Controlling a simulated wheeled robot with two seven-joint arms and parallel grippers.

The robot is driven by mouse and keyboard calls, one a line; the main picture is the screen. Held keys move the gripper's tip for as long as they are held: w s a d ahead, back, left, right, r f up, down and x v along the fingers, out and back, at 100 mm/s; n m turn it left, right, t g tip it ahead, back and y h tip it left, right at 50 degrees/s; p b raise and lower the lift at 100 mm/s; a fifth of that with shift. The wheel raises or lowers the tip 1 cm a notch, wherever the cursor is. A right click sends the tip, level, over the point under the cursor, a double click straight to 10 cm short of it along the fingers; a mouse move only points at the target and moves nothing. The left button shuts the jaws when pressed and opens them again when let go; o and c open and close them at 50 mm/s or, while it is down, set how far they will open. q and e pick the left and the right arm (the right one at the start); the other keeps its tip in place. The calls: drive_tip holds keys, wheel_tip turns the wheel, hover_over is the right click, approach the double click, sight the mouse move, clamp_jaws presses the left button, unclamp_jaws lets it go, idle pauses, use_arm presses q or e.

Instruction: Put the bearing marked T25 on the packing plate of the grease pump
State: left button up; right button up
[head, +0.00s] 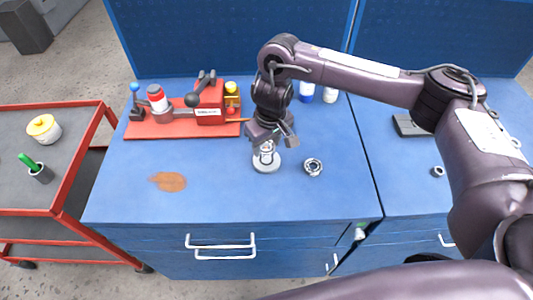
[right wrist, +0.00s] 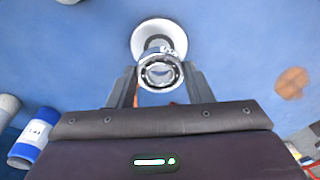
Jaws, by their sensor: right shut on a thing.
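My right gripper (head: 270,138) is shut on a shiny ring bearing (right wrist: 160,73), which sits between its fingertips in the right wrist view. Any marking on it is too small to read. A pale round disc (head: 266,164) with a short upright part lies just below the gripper; it also shows behind the bearing in the right wrist view (right wrist: 143,33). I cannot tell whether the bearing touches it. A second bearing (head: 313,167) lies on the bench to the right. The red pump unit (head: 209,103) stands on a red base at the back left. My left gripper is out of view.
The blue bench (head: 225,195) has free room in front, with a brown patch (head: 168,181) at left. Bottles (head: 306,93) stand at the back behind my arm. A small ring (head: 437,171) lies at right. A red cart (head: 70,190) stands at left.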

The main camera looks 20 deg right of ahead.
sight(267, 160)
wheel_tip(267, 160, down, 4)
drive_tip(key=shift+r+b, duration=0.25)
drive_tip(key=shift+b, duration=0.35)
drive_tip(key=shift+f, duration=0.25)
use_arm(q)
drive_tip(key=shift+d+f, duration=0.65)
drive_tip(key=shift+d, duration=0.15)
use_arm(e)
drive_tip(key=o, duration=1.1)
drive_tip(key=shift+f, duration=0.1)
drive_tip(key=shift+c, duration=0.2)
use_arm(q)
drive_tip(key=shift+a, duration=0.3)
